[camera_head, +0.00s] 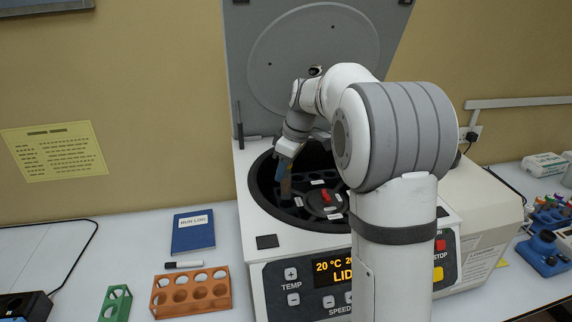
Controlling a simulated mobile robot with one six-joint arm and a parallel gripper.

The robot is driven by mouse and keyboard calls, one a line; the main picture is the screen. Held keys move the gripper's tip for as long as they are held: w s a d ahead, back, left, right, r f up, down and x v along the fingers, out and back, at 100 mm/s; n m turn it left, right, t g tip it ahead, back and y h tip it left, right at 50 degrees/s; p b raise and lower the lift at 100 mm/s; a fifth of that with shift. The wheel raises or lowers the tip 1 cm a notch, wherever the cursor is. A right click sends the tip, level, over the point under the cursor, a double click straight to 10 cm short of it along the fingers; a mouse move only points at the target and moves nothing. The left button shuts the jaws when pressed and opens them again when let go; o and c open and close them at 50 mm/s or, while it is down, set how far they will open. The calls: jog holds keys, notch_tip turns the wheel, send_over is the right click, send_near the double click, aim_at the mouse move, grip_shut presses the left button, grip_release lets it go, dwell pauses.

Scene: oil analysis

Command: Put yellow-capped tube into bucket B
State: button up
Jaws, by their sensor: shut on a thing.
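My gripper (284,167) points down into the open centrifuge (262,224), over the left part of its bowl. It is shut on a narrow tube (286,187) that looks brownish and hangs roughly upright at the bowl's left side. The tube's cap is hidden or too small to make out between the fingers. The dark rotor (318,200) has a red hub (326,197) and several small white labels. I cannot read which label marks bucket B. My arm hides the right part of the bowl, and I cannot tell whether the tube's lower end is inside a bucket.
The grey lid (262,70) stands open behind. An orange rack (190,294) with empty-looking holes, a green rack (115,304), a marker (184,264) and a blue run log (193,232) lie left. A blue rack of coloured-capped tubes (552,218) stands far right.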

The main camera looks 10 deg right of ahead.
aim_at(284, 190)
jog(key=shift+f+b, duration=2.2)
jog(key=shift+f, duration=1.4)
jog(key=o, duration=1)
